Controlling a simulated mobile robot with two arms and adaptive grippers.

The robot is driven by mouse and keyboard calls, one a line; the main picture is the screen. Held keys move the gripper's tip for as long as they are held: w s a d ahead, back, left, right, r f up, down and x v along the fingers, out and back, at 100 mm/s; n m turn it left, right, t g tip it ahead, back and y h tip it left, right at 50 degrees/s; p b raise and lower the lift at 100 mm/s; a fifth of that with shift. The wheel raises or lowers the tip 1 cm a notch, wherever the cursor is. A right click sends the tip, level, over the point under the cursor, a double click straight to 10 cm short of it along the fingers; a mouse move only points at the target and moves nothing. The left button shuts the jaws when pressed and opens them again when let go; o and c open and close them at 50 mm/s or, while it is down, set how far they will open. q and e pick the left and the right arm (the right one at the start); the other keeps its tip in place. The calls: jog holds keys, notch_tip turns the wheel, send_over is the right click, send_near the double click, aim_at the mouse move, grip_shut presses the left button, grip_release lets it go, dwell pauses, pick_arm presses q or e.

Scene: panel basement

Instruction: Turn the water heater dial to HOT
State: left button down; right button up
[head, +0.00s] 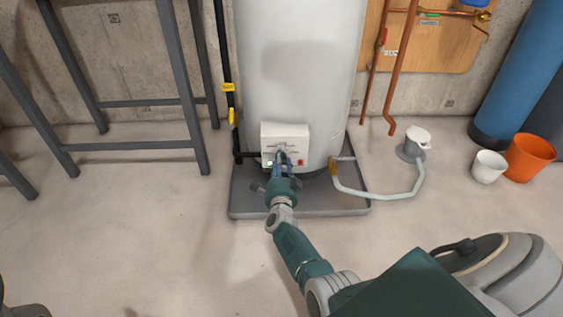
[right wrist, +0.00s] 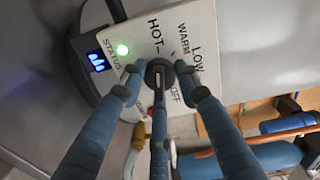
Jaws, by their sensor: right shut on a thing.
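The white water heater (head: 298,70) stands upright, with a white control panel (head: 298,131) low on its front. In the right wrist view the dark round dial (right wrist: 159,68) sits on the panel, with HOT, WARM, LOW and OFF printed around it. My right gripper (head: 283,160) is at the panel, its blue fingers closed around the dial. The fingertips hide part of the dial, and I cannot tell which label its pointer marks.
The heater stands in a grey drip tray (head: 340,205). A pale hose (head: 385,196) runs right to a floor drain (head: 413,145). White (head: 489,167) and orange (head: 530,158) buckets stand at the right. A grey metal frame (head: 130,145) stands left. The floor in front is clear.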

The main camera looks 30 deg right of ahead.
jog(key=shift+w+a+r+n, duration=0.2)
jog(key=shift+w+a+n, duration=0.05)
jog(key=shift+n, duration=0.35)
jog(key=shift+a+f, duration=0.1)
jog(key=o, duration=0.9)
jog(key=shift+c, duration=0.2)
jog(key=shift+o, duration=1.4)
jog(key=shift+w+a, duration=0.1)
jog(key=shift+f, duration=0.1)
jog(key=shift+s, duration=0.3)
jog(key=v, duration=0.7)
